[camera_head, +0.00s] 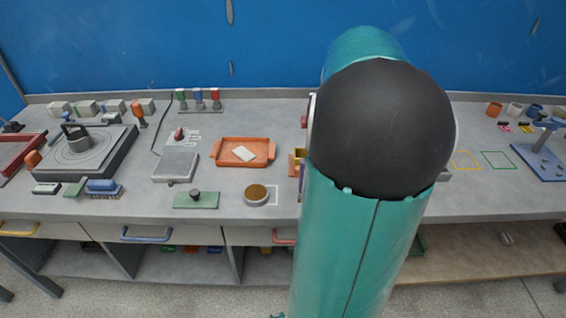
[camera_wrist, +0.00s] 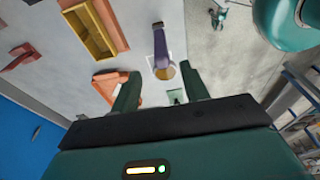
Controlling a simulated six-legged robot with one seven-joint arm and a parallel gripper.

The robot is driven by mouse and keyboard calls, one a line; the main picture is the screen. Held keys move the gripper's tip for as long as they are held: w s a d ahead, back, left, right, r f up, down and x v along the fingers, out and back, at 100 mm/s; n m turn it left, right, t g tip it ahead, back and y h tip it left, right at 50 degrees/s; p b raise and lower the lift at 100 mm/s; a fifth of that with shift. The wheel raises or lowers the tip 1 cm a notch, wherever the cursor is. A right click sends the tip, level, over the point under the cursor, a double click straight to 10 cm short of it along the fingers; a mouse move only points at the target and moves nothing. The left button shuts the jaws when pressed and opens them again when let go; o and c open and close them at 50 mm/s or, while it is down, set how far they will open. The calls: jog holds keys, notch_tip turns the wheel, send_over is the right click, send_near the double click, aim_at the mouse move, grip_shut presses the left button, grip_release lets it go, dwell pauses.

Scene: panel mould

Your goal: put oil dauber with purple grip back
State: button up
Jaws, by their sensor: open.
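The oil dauber with the purple grip (camera_wrist: 160,45) shows in the wrist view, beyond my fingertips. Its purple part runs toward a round tan dish (camera_wrist: 164,73); I cannot tell whether it touches the dish or whether it stands or lies. A white outline (camera_wrist: 147,62) is marked on the bench by it. My gripper (camera_wrist: 160,76) is open and empty, its two dark green fingers apart with the dish showing between them. In the head view my arm hides the gripper and most of the dauber. The dish (camera_head: 257,194) stands there left of the arm.
An orange tray (camera_head: 217,151) with a pale card lies behind the dish. A green plate with a knob (camera_head: 183,200) lies left of it. A yellow box (camera_wrist: 80,24) stands near the dauber. The bench's front edge is close.

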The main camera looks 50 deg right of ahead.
jog(key=w+a+r+m+h, duration=0.1)
jog(key=w+a+r+m, duration=0.15)
jog(key=a, duration=0.85)
jog(key=w+a+r+m+h, duration=0.1)
jog(key=w+a, duration=0.2)
jog(key=a, duration=0.8)
jog(key=s+a+f+m+t, duration=0.1)
jog(key=s+a+m+t, duration=0.1)
jog(key=a, duration=0.6)
jog(key=s+a+f+m+t, duration=0.1)
jog(key=s+a, duration=0.3)
jog(key=a, duration=0.4)
jog(key=shift+m+t+y, duration=0.3)
jog(key=shift+m+t, duration=0.2)
jog(key=shift+m, duration=0.35)
jog(key=shift+d, duration=0.1)
